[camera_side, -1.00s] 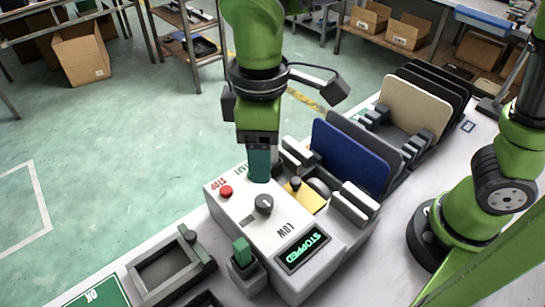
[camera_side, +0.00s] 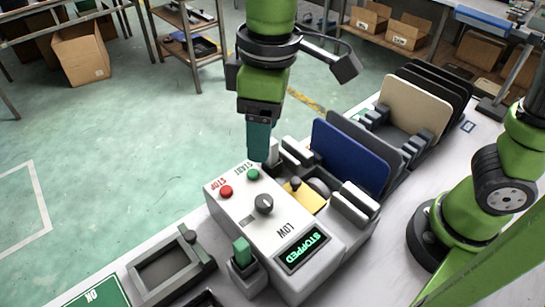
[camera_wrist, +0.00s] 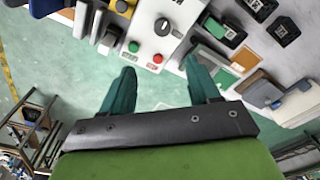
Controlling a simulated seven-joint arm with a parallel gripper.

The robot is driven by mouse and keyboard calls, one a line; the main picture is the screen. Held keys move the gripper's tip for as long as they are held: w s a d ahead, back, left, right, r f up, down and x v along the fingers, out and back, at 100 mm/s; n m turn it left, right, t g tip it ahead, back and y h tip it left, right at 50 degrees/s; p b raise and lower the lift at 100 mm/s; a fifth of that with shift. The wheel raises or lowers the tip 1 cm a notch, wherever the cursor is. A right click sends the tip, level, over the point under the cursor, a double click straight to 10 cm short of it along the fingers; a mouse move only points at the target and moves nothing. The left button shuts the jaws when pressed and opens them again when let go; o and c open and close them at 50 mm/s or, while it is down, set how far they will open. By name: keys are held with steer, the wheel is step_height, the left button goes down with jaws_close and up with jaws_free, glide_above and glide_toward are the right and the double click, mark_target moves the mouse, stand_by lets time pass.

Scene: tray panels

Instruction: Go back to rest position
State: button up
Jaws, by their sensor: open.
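My gripper (camera_side: 259,158) hangs fingers down just above and behind the white control box (camera_side: 236,208), apart from it. In the wrist view its two teal fingers (camera_wrist: 160,88) are spread with nothing between them. The box carries a green START button (camera_side: 253,174), a red STOP button (camera_side: 226,191), a dark knob (camera_side: 264,204) labelled LOW, and a display (camera_side: 302,249) reading STOPPED. The buttons also show in the wrist view, the green one (camera_wrist: 133,47) and the red one (camera_wrist: 157,58), beyond the fingertips.
Right of the box, a blue panel (camera_side: 350,158) stands by a fixture with a yellow part (camera_side: 303,196). A beige panel (camera_side: 414,107) and dark panels stand in a rack behind. A grey frame (camera_side: 170,269) and a green block (camera_side: 242,250) lie at the front left.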

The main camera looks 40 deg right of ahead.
steer(key=s+d+m+t, duration=0.2)
steer(key=d+m, duration=0.4)
steer(key=d, duration=0.5)
steer(key=s+d+f+m+t+y, duration=0.1)
steer(key=d+m+t, duration=0.3)
steer(key=d, duration=0.8)
steer(key=shift+s+f+m+t, duration=0.2)
steer(key=shift+s+m+t, duration=0.2)
steer(key=shift+m, duration=0.6)
